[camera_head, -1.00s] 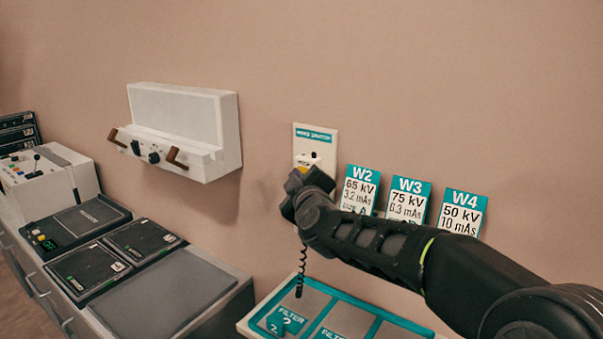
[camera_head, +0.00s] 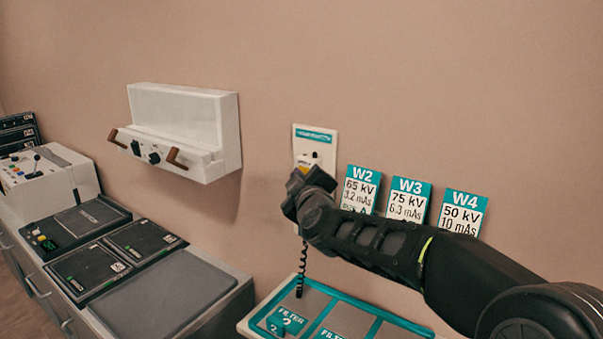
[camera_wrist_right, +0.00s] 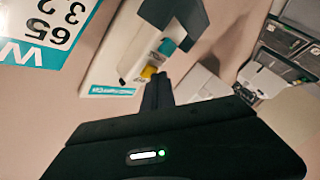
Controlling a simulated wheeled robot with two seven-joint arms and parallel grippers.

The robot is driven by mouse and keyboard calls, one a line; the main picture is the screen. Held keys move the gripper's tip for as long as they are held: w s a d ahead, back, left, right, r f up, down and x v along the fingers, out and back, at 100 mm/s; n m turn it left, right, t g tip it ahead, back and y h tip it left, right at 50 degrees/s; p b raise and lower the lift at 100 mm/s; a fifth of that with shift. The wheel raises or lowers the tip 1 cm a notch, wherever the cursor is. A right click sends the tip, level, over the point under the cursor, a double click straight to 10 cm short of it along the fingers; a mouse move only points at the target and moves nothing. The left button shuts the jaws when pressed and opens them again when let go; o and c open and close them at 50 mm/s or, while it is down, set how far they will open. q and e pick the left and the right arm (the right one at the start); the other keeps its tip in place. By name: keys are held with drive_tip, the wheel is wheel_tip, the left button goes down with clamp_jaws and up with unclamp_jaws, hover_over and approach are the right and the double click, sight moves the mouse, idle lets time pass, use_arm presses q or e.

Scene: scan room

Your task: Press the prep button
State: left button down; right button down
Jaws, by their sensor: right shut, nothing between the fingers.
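A white wall plate (camera_head: 327,147) with a teal label is on the wall, and it also shows in the right wrist view (camera_wrist_right: 110,72). On it is a pale hand-switch unit (camera_wrist_right: 135,50) with a dark end. A yellow button (camera_wrist_right: 148,72) and a teal button (camera_wrist_right: 167,47) stick out of its side. I cannot read which is the prep button. My right gripper (camera_head: 292,192) is shut and empty, just in front of the unit's lower part. In the right wrist view its dark fingers (camera_wrist_right: 157,88) end close beside the yellow button; contact cannot be told. My left gripper is not in view.
A coiled cord (camera_head: 301,272) hangs below the plate. Cards W2 (camera_head: 359,190), W3 (camera_head: 408,200) and W4 (camera_head: 461,212) are to the right. A filter tray (camera_head: 255,318) is below. A white wall box (camera_head: 180,112) and a console counter (camera_head: 215,310) are at left.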

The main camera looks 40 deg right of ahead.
drive_tip(key=shift+s+a+p, duration=0.25)
drive_tip(key=shift+a+p, duration=0.3)
drive_tip(key=shift+a, duration=0.25)
drive_tip(key=a+p, duration=0.1)
drive_tip(key=s+a+p, duration=0.1)
drive_tip(key=a, duration=0.1)
drive_tip(key=a+p, duration=0.1)
drive_tip(key=shift+s+a, duration=0.25)
drive_tip(key=shift+a, duration=0.15)
idle(0.6)
